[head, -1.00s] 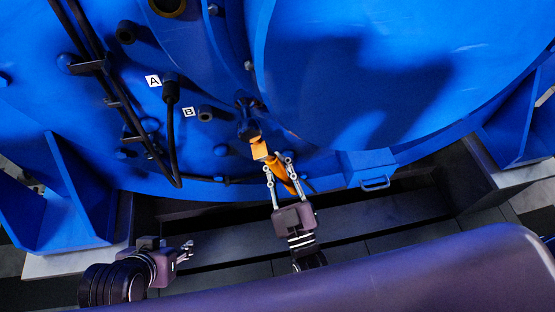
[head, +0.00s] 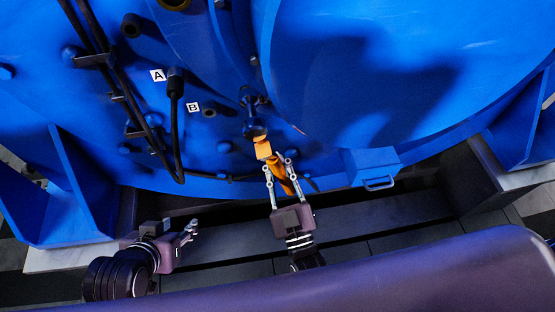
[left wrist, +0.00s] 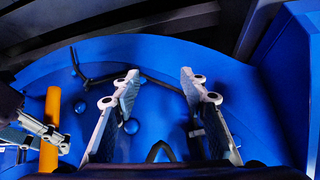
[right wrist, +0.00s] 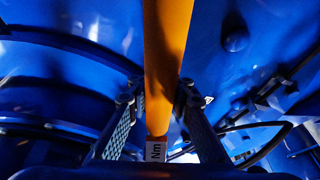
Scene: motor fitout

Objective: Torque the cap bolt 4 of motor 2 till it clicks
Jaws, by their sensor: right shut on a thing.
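The big blue motor housing (head: 350,90) fills the head view, with labels A (head: 158,75) and B (head: 193,107). My right gripper (head: 279,170) is shut on an orange torque tool (head: 263,149), whose dark head points up at a dark fitting on the housing (head: 254,130). I cannot tell whether it is seated on a bolt. In the right wrist view the tool's shaft (right wrist: 165,60) lies between the fingers, with an "Nm" label. My left gripper (head: 190,231) is open and empty at the lower left; its fingers are apart in the left wrist view (left wrist: 160,100). No bolt or motor number is readable.
Dark cables (head: 177,130) hang on the housing at left. A blue box with a handle (head: 372,168) sticks out at right of the tool. Blue support brackets (head: 60,195) stand at either side. A dark ledge (head: 390,210) runs below the housing.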

